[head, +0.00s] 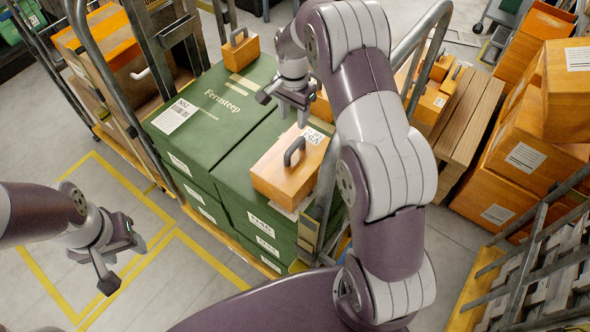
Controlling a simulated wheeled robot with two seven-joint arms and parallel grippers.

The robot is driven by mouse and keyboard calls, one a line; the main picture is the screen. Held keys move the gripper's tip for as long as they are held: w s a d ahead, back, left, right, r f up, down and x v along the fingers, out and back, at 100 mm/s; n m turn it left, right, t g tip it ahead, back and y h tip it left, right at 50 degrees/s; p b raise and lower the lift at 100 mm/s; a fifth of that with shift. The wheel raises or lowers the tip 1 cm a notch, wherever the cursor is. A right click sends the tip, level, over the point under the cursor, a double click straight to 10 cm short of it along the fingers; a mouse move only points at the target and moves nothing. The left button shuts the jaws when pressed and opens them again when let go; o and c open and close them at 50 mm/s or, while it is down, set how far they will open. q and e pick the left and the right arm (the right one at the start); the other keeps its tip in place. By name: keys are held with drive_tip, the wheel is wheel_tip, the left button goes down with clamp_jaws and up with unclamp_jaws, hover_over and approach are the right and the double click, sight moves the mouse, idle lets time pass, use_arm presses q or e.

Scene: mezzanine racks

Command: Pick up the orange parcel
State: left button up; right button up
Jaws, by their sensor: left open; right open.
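An orange parcel (283,178) with a dark handle on top rests on the green boxes of a cart, near their front right edge. A smaller orange parcel (240,53), also with a dark handle, sits farther back on the green boxes. I cannot tell which one the task means. My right gripper (284,110) is open and empty, pointing down over the green boxes, just behind the nearer parcel and apart from it. Part of another orange item (322,106) shows behind my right gripper, mostly hidden by my arm. My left gripper (122,264) is open and empty over the floor at the left.
The green boxes (205,118) stand on a cart with grey tube rails (95,50). Stacked orange cartons (525,155) and wooden planks (466,118) are at the right. A slatted rack (545,265) stands at the lower right.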

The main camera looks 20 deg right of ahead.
sight(295, 143)
drive_tip(key=f+p, duration=0.2)
drive_tip(key=f, duration=0.1)
drive_tip(key=f+p, duration=0.2)
drive_tip(key=f, duration=0.2)
drive_tip(key=s+f+p, duration=0.1)
drive_tip(key=f+p, duration=0.1)
drive_tip(key=f, duration=0.2)
drive_tip(key=shift+f, duration=0.35)
clamp_jaws()
drive_tip(key=shift+w+r, duration=0.1)
drive_tip(key=shift+w, duration=0.1)
idle(0.5)
